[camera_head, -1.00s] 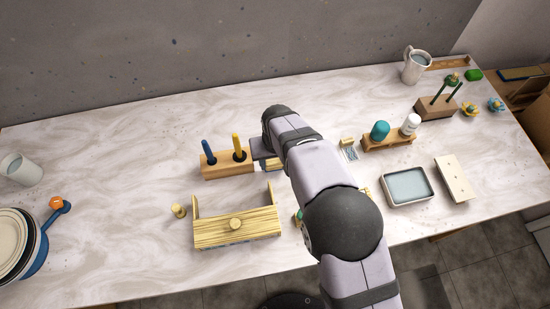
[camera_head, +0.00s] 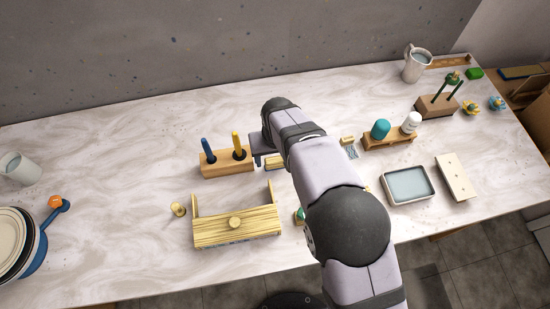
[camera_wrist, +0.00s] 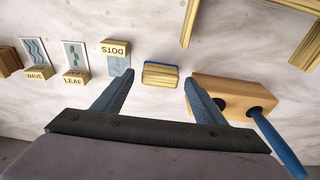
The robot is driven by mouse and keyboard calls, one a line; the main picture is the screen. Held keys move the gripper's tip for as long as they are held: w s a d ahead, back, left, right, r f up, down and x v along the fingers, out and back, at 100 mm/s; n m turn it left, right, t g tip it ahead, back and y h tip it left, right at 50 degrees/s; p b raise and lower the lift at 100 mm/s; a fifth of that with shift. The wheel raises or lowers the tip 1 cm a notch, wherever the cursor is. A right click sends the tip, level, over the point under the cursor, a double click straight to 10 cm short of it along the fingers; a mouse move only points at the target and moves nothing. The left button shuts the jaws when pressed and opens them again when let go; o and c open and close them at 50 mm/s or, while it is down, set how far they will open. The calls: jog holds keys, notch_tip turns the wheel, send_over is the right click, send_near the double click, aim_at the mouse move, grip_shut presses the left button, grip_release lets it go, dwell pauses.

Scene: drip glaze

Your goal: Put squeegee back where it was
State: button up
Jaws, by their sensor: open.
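The squeegee appears to be the small wooden block with a blue edge (camera_wrist: 161,75). It lies on the counter in the wrist view, beside the drilled wooden holder (camera_wrist: 212,90). My gripper (camera_wrist: 157,79) is open. Its two blue fingers stand apart on either side of the block in the picture, with no visible contact. In the head view my gripper (camera_head: 262,152) is just right of the holder (camera_head: 225,168), and my arm hides much of that area. A pale wooden piece (camera_head: 273,162) shows by the gripper there, probably the same block.
The holder bears blue (camera_head: 208,149) and yellow (camera_head: 237,146) handles. A wooden stand (camera_head: 236,230) is in front. Labelled pattern cards DOTS (camera_wrist: 117,62), LEAF and WAVE lie left in the wrist view. A water tray (camera_head: 408,187) and bottle rack (camera_head: 388,142) are right. The counter's back left is clear.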

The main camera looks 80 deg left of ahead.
notch_tip(320, 180, up, 10)
jog(key=d+b, duration=0.1)
jog(key=b, duration=0.1)
jog(key=shift+d, duration=0.3)
jog(key=w+d+m, duration=0.2)
jog(key=w+d, duration=0.2)
jog(key=w, duration=0.4)
jog(key=w+d+r+m, duration=0.1)
jog(key=w+d+m, duration=0.1)
jog(key=w+d, duration=0.45)
jog(key=w+d+m, duration=0.2)
jog(key=w, duration=0.7)
jog(key=w+d+m+h, duration=0.1)
jog(key=w+d+m, duration=0.1)
jog(key=w+d, duration=0.7)
jog(key=d+m, duration=0.5)
jog(key=d, duration=1.4)
jog(key=s+d+f+m, duration=0.1)
jog(key=s+d+m, duration=0.1)
jog(key=d, duration=0.5)
jog(key=s+d+f+m, duration=0.2)
jog(key=s+d, duration=0.3)
jog(key=d, duration=0.3)
jog(key=shift+m+h, duration=0.4)
jog(key=shift+m, duration=0.1)
jog(key=shift+s, duration=0.1)
